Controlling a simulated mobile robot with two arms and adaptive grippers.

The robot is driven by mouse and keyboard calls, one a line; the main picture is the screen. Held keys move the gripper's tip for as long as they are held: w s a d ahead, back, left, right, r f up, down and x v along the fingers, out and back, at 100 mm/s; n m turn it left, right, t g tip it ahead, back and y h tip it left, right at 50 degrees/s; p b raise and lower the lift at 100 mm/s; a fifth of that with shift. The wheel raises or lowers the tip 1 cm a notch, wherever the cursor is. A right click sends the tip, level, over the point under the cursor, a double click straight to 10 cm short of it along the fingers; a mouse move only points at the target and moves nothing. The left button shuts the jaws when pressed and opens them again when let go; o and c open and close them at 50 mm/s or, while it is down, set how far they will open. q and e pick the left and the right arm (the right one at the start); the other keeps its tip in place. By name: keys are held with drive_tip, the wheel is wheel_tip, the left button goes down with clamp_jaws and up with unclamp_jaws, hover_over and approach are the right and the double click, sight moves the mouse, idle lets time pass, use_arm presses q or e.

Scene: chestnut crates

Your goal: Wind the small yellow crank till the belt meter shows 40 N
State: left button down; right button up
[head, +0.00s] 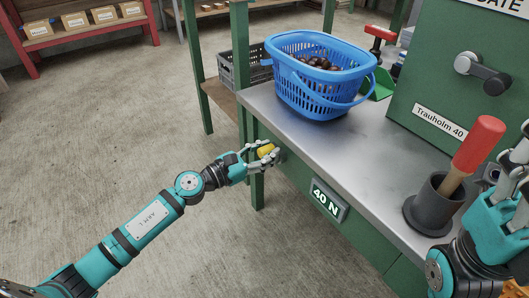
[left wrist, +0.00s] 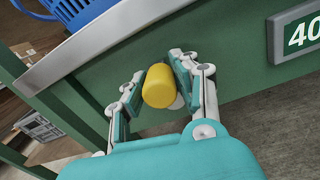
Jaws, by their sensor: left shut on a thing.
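The small yellow crank (head: 266,152) is on the green side panel under the steel worktop's edge. My left gripper (head: 262,153) is shut on it, its fingers on either side of the yellow knob. The left wrist view shows the yellow knob (left wrist: 159,86) between the two fingers (left wrist: 160,90); the crank's base is mostly hidden behind it. The belt meter (head: 328,199) on the same panel, right of the crank, reads 40 N. It is cut off in the left wrist view (left wrist: 297,36). My right gripper (head: 508,195) is at the right edge, partly out of frame; its opening is unclear.
A blue basket (head: 318,103) of chestnuts stands on the worktop (head: 352,150). A red-handled tool (head: 475,147) stands in a dark cup (head: 433,208) near my right arm. A green cabinet (head: 440,60) with a dark lever rises behind. The floor at left is clear.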

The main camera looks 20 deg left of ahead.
use_arm(q)
drive_tip(key=shift+s+d+f+m, duration=0.1)
drive_tip(key=shift+f+m, duration=0.1)
drive_tip(key=shift+m, duration=0.2)
drive_tip(key=c, duration=1.1)
unclamp_jaws()
drive_tip(key=shift+o, duration=0.6)
drive_tip(key=shift+r, duration=0.1)
drive_tip(key=v, duration=1.2)
